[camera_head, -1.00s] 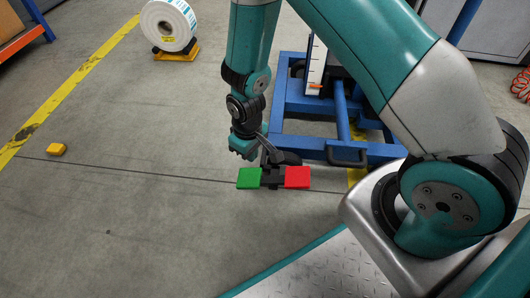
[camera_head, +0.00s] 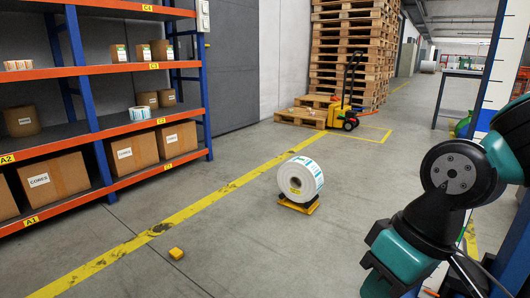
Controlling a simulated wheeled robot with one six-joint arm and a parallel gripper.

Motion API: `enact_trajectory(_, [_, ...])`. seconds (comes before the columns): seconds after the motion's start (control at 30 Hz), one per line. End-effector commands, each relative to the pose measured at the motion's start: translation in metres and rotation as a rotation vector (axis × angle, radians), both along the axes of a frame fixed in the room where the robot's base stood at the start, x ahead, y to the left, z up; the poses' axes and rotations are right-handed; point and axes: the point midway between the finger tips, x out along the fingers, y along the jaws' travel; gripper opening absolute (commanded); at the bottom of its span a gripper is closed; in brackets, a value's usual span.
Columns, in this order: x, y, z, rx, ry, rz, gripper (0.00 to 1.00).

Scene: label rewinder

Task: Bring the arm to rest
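My arm's teal and black wrist (camera_head: 400,258) fills the lower right of the head view. Dark parts near my gripper (camera_head: 468,278) show at the bottom edge beside it. The fingertips are not visible, so I cannot tell whether the gripper is open or shut, or whether it holds anything. The wrist appears clear of the label roll (camera_head: 300,180), which stands upright on a yellow base (camera_head: 299,206) on the floor to its left.
A blue and orange shelf rack (camera_head: 95,127) with cardboard boxes stands at left. A small yellow block (camera_head: 176,253) lies on the floor. A pallet stack (camera_head: 350,50) and a yellow pallet truck (camera_head: 342,110) stand at the back.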

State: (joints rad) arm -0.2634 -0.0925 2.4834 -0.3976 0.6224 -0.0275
Motion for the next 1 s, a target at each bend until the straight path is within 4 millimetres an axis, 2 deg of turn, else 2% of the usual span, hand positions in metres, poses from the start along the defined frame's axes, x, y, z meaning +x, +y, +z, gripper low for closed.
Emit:
enact_trajectory(0.03, [-0.012,-0.001,0.022,0.011,-0.011,0.014,0.0])
enact_trajectory(0.23, [-0.058,-0.003,0.068,0.036,-0.032,0.074,0.0])
enact_trajectory(0.57, [-0.053,-0.003,0.15,0.032,-0.024,0.069,0.0])
enact_trajectory(1.0, [-0.053,-0.003,0.315,0.032,-0.025,0.068,0.0])
